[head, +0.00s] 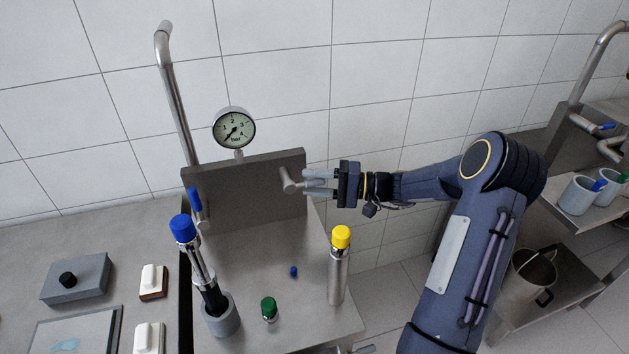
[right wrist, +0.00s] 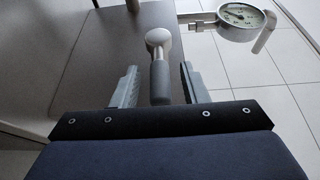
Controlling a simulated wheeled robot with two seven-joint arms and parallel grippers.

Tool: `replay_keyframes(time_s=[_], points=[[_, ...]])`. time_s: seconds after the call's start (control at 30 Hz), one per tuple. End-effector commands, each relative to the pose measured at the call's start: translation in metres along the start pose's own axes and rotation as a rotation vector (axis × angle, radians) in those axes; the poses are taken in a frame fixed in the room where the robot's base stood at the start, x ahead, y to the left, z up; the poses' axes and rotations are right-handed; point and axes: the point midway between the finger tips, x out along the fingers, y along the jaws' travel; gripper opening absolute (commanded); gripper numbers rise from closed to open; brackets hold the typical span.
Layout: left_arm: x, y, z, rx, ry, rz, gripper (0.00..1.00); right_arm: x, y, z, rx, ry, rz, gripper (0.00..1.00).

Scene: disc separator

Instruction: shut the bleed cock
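A grey-handled lever cock (head: 288,181) sticks out at the right side of the upright steel panel (head: 240,186); I take it for the bleed cock. In the right wrist view its dark grey grip (right wrist: 160,82) points toward my palm, with a pale round hub beyond. My right gripper (head: 307,183) is at this lever. In the right wrist view the gripper (right wrist: 159,68) is open, one finger on each side of the grip, with a visible gap on both sides. My left gripper is not in view.
A pressure gauge (head: 234,128) stands above the panel. A blue lever (head: 195,201) is at the panel's left. A blue-capped tool in a holder (head: 223,320), a green-capped vial (head: 269,309) and a yellow-capped bottle (head: 338,275) stand in front.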

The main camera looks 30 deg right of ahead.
Motion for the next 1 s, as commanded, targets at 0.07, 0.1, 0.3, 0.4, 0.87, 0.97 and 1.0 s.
replay_keyframes(time_s=[0.07, 0.1, 0.3, 0.4, 0.87, 0.97, 1.0], points=[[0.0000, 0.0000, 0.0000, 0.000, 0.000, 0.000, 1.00, 0.0007, 0.0002, 0.0001, 0.000, 0.000, 0.000, 0.40], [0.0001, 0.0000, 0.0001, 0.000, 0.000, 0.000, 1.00, 0.0007, 0.0002, 0.0000, 0.000, 0.000, 0.000, 0.40], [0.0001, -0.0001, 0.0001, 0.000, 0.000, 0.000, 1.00, 0.0004, 0.0002, 0.0000, 0.000, 0.000, 0.000, 0.27], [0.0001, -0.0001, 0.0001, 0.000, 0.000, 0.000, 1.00, 0.0003, 0.0001, 0.0000, 0.000, 0.000, 0.000, 0.14], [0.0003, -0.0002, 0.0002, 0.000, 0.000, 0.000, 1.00, 0.0001, -0.0005, 0.0000, -0.004, 0.000, 0.011, 0.00], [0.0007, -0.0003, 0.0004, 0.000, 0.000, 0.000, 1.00, 0.0001, -0.0024, -0.0002, -0.014, 0.001, 0.032, 0.00], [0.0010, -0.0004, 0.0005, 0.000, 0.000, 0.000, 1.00, 0.0001, -0.0034, -0.0001, -0.020, 0.001, 0.045, 0.00]])
